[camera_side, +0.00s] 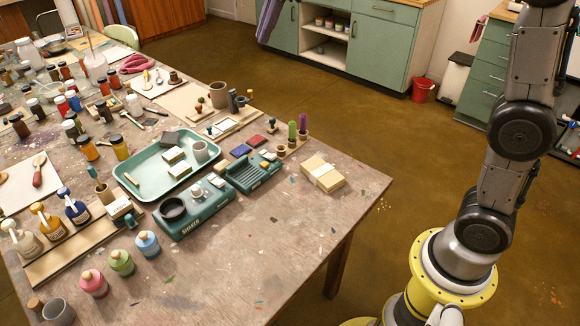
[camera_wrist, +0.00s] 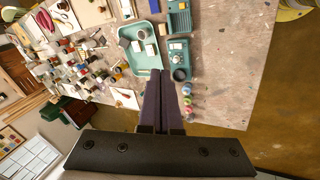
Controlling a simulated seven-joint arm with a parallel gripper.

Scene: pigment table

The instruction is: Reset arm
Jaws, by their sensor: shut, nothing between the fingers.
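My gripper (camera_wrist: 162,88) shows in the wrist view as two dark fingers pressed together with nothing between them. It hangs high over the floor and table side, clear of every object. In the side view my arm rises upright at the right, beyond the table edge, and the gripper itself is out of that frame. The work table (camera_side: 290,235) lies to the left of my arm.
A mint tray (camera_side: 145,196) with several small items, a teal shaker (camera_side: 195,208), capped bottles (camera_side: 93,283) and many jars crowd the table. A paper-wrapped block (camera_side: 323,173) lies near the right edge. The front right tabletop is clear. A red bucket (camera_side: 421,90) stands on the floor.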

